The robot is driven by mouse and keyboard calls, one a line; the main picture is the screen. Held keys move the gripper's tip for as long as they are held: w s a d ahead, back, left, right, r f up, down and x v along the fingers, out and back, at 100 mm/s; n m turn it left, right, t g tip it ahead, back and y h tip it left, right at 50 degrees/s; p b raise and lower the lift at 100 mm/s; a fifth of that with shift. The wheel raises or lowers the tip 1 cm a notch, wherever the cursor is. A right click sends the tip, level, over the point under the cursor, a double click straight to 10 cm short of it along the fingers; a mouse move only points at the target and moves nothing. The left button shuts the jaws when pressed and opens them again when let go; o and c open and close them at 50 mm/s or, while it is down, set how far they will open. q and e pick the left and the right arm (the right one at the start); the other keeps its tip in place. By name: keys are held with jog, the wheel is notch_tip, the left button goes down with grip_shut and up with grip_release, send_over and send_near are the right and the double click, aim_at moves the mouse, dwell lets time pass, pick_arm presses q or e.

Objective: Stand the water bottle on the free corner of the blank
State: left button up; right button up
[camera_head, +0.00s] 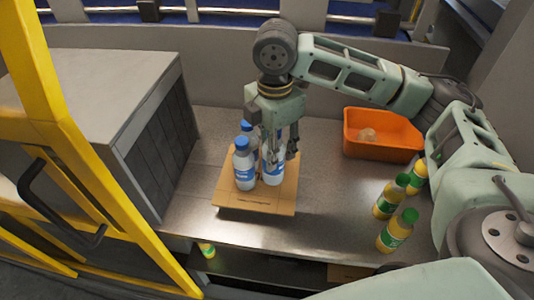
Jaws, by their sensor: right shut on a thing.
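The blank (258,202) is a flat brown cardboard sheet on the metal worktop. Two water bottles with blue caps and blue labels stand upright on its left part, one in front (243,168) and one behind it (247,130), partly hidden. My right gripper (279,150) points down over the blank, shut on another water bottle (272,174). This bottle is upright beside the front one; its top is hidden by the fingers. Its base is at or just above the cardboard; I cannot tell which. My left gripper is not in view.
An orange bin (382,136) with a small pale item inside stands at the right back. Several yellow bottles with green caps (391,196) stand at the right. A grey box-like housing (105,100) and a yellow frame (45,80) bound the left side.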

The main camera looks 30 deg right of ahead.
jog(key=f, duration=0.1)
jog(key=w+f+p, duration=0.1)
jog(key=f, duration=0.3)
jog(key=shift+w+a, duration=0.2)
jog(key=shift+a, duration=0.1)
jog(key=o, duration=1.4)
jog(key=shift+f, duration=0.1)
notch_tip(320, 180, up, 12)
jog(key=b, duration=0.2)
